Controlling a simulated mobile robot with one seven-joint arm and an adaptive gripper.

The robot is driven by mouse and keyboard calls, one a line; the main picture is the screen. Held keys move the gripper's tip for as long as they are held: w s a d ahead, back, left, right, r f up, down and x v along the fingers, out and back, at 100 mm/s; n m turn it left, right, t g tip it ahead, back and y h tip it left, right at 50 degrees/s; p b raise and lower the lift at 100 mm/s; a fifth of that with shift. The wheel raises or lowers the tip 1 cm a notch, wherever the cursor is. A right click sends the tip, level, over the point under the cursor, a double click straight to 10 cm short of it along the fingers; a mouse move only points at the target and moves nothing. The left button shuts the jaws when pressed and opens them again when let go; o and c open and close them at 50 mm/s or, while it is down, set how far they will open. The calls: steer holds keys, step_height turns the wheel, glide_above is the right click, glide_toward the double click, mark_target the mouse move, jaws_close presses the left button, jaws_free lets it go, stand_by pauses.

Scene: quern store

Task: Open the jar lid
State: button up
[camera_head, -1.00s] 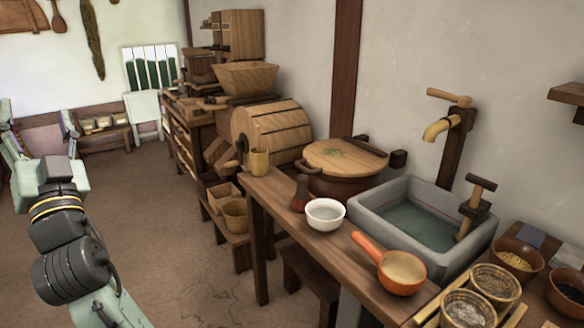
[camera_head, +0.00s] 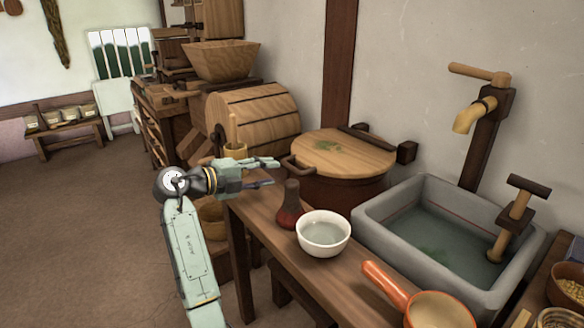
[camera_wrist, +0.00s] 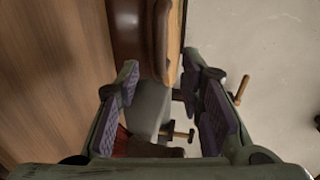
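The jar (camera_head: 338,189) is a wide dark reddish-brown pot on the wooden counter, left of the sink. Its round wooden lid (camera_head: 343,152) lies on top, with a dark wooden bar along its back side. My gripper (camera_head: 276,172) is open and empty, just left of the jar near its left handle, its fingers pointing right. In the wrist view my open gripper (camera_wrist: 160,100) has its purple-padded fingers spread apart. The jar (camera_wrist: 128,35) and the lid's edge (camera_wrist: 174,45) show beyond and above the fingertips there.
A white bowl (camera_head: 324,247) and a dark red bottle (camera_head: 289,215) stand in front of the jar. The grey sink (camera_head: 372,225) and wooden tap (camera_head: 478,112) are at right. An orange-handled ladle (camera_head: 386,287) lies in front.

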mark_target(290, 170)
steer(key=p+x, duration=0.1)
steer(key=x, duration=0.8)
steer(key=shift+p, duration=0.35)
steer(key=shift+c, duration=0.2)
jaws_close()
